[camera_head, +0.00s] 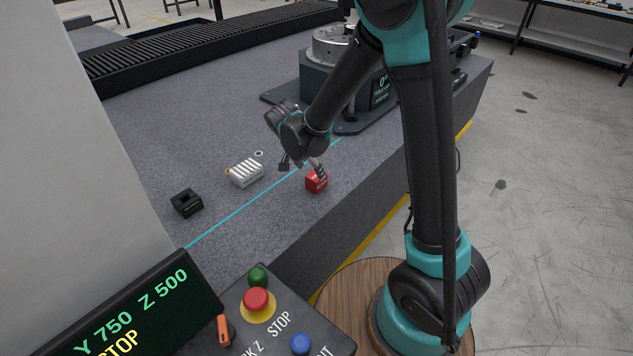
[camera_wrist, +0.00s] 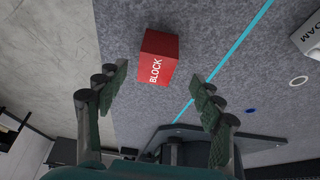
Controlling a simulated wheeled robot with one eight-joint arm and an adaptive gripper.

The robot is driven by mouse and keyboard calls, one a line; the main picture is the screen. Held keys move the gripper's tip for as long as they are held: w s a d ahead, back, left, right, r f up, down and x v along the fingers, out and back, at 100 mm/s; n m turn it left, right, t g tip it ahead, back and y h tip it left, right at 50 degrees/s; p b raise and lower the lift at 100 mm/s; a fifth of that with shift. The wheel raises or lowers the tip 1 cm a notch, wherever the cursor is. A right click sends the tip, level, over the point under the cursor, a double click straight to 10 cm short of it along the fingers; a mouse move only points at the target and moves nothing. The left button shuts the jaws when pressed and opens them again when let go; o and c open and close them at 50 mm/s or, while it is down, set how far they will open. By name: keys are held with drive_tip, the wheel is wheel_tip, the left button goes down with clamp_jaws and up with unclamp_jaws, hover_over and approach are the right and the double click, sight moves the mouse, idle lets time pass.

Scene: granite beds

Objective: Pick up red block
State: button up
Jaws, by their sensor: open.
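The red block (camera_head: 317,183) sits on the grey granite bed (camera_head: 215,145), close to its front edge, in the head view. In the wrist view the red block (camera_wrist: 158,57) shows white lettering reading BLOCK and lies ahead of the fingers, between their lines. My gripper (camera_head: 302,168) is open just above and beside the block in the head view. In the wrist view my gripper (camera_wrist: 158,88) has its two fingers spread wide with nothing between the pads. I cannot tell whether a finger touches the block.
A white ribbed block (camera_head: 244,173) and a black block (camera_head: 187,203) lie to the left on the bed. A cyan line (camera_head: 240,211) crosses it. A machine with a round chuck (camera_head: 331,47) stands behind. A control panel (camera_head: 262,320) is in the foreground.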

sight(312, 183)
drive_tip(key=shift+d+x, duration=0.2)
drive_tip(key=shift+x, duration=1.25)
drive_tip(key=shift+d+x, duration=0.15)
drive_tip(key=shift+x, duration=1.3)
drive_tip(key=shift+w+r, duration=0.1)
drive_tip(key=shift+c, duration=0.6)
clamp_jaws()
